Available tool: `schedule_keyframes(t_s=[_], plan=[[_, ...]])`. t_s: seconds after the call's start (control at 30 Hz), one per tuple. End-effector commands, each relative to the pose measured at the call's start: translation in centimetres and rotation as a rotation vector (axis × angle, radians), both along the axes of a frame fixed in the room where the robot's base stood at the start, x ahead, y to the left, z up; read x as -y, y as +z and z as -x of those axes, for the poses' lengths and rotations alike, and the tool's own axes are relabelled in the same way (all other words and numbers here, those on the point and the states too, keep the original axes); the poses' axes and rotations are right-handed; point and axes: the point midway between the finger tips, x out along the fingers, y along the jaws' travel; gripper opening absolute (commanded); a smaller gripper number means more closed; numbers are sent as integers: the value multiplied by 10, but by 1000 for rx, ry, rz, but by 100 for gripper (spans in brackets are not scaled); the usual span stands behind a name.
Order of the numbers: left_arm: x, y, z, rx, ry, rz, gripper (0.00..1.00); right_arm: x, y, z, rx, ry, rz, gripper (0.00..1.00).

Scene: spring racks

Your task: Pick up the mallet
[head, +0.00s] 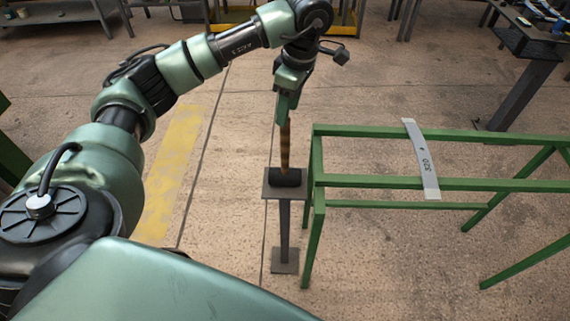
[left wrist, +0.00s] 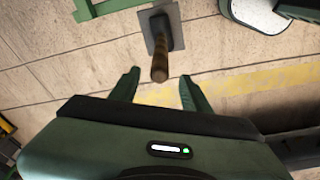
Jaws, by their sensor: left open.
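The mallet stands head down on a small grey pedestal (head: 284,222), its black head (head: 287,177) on the top plate and its brown wooden handle (head: 285,148) pointing up. My left gripper (head: 284,118) is over the handle's upper end, pointing down. In the left wrist view its two green fingers (left wrist: 159,77) are spread apart, with the end of the handle (left wrist: 160,70) in line with the gap between the tips. I cannot tell whether the fingers touch the handle. The right gripper is not in view.
A green metal frame (head: 415,184) stands just right of the pedestal, with a curved grey strip marked 520 (head: 422,160) across its top bars. A yellow floor stripe (head: 172,170) runs on the left. Dark benches stand at the back. The floor left of the pedestal is clear.

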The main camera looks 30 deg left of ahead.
Motion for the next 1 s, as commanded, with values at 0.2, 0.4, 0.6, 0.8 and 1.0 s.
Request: schedule_keyframes(t_s=[0.2,0.4,0.6,0.8,1.0], plan=[[-3,-24,2,-5,-1,3,47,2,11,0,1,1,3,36],[-8,-55,2,-5,0,4,47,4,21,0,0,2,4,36],[-8,-66,1,1,-2,7,47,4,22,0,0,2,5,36],[-8,-66,1,1,-1,7,33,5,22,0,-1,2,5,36],[-8,-66,1,1,-1,7,0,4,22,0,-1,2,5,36]])
